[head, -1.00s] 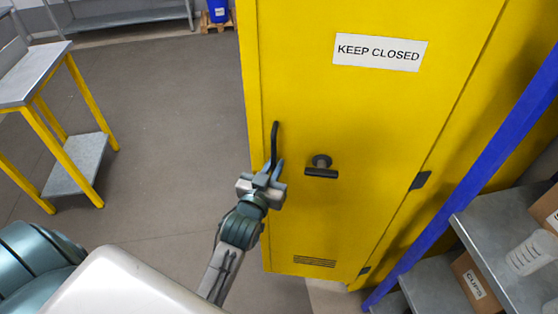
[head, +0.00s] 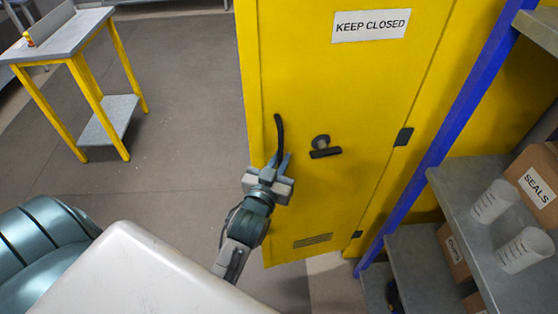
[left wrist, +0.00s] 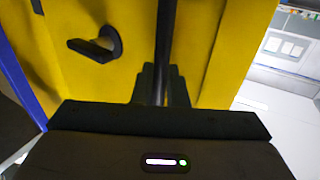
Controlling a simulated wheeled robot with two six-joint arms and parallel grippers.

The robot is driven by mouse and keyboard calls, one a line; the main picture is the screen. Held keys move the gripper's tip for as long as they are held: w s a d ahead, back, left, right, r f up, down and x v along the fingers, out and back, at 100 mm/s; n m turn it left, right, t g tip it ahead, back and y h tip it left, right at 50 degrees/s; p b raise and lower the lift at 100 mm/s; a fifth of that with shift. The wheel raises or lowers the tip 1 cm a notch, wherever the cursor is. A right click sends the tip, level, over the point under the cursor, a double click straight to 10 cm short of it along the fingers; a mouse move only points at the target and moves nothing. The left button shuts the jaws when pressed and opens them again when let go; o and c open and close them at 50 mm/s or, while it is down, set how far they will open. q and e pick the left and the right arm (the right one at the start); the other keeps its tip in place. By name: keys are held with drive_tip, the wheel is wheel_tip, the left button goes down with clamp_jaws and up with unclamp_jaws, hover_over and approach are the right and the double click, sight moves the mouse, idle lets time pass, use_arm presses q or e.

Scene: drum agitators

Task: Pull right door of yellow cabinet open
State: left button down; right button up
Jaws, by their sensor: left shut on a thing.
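The yellow cabinet's right door (head: 350,90) fills the middle of the head view, with a KEEP CLOSED label (head: 371,26) and hinges on its right side. Floor shows past its free left edge, so it appears swung outward; the cabinet's inside is hidden. A black vertical bar handle (head: 279,130) is near that left edge. My left gripper (head: 279,163) is shut on the handle's lower part. In the left wrist view the bar (left wrist: 165,45) runs between the fingers (left wrist: 161,85). A black latch (head: 322,147) is right of the handle. My right gripper is out of view.
A blue post (head: 455,125) and grey shelves (head: 465,215) with boxes and clear beakers (head: 494,202) stand close on the right. A yellow-legged table (head: 65,38) stands at the upper left. The floor (head: 185,120) between table and door is clear.

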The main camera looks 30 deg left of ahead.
use_arm(q)
drive_tip(key=shift+s+d, duration=0.1)
drive_tip(key=shift+d, duration=0.1)
idle(0.3)
drive_tip(key=c, duration=1.7)
unclamp_jaws()
drive_tip(key=shift+o, duration=0.8)
drive_tip(key=shift+d, duration=0.15)
drive_tip(key=s+d+p, duration=0.1)
drive_tip(key=s+p, duration=0.2)
drive_tip(key=s, duration=0.7)
drive_tip(key=shift+s+d, duration=0.3)
